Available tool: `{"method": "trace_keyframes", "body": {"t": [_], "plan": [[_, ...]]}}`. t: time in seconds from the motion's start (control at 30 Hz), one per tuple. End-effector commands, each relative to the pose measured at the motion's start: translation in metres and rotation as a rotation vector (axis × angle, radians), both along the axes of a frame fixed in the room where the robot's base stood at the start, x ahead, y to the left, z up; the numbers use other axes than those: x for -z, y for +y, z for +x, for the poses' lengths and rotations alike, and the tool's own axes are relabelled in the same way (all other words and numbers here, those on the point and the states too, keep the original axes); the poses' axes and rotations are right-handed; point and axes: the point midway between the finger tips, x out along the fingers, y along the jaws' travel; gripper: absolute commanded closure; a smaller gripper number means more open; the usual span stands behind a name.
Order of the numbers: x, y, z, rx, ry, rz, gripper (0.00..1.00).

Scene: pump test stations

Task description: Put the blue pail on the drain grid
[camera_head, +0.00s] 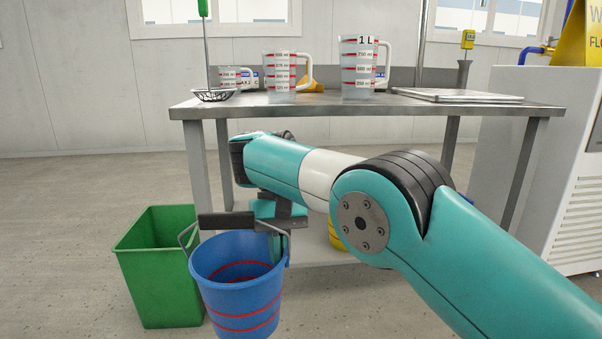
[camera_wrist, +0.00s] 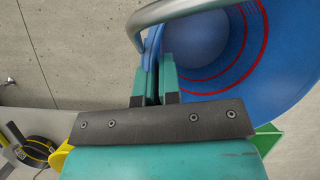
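The blue pail (camera_head: 235,285), with red rings and a grey bail handle, is upright at the lower left in the head view. Its open mouth also shows in the wrist view (camera_wrist: 285,50). My gripper (camera_wrist: 153,62) has its teal fingers close together on the pail's rim beside the handle's end. In the head view my gripper (camera_head: 277,248) is at the pail's right rim, partly hidden by the arm. The pail's bottom is near the frame edge, so its height above the floor is unclear. A flat metal grid or tray (camera_head: 455,96), possibly the drain grid, lies on the bench's right part.
A green bin (camera_head: 155,260) stands close left of the pail. The metal bench (camera_head: 330,107) holds several clear measuring jugs (camera_head: 281,75) and a wire strainer (camera_head: 213,96). A yellow object (camera_head: 335,236) is under the bench. A white machine (camera_head: 560,150) stands right. Floor at left is clear.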

Motion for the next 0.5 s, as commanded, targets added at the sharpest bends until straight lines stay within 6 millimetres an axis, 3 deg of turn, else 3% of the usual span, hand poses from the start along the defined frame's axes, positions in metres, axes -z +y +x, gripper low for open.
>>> {"method": "trace_keyframes", "body": {"t": [0.03,0.1,0.5], "plan": [[0.016,0.0,0.0,0.0,0.0,0.0,1.0],[0.026,0.0,0.0,0.0,0.0,0.0,1.0],[0.076,0.0,0.0,0.0,-0.001,0.0,1.0]]}}
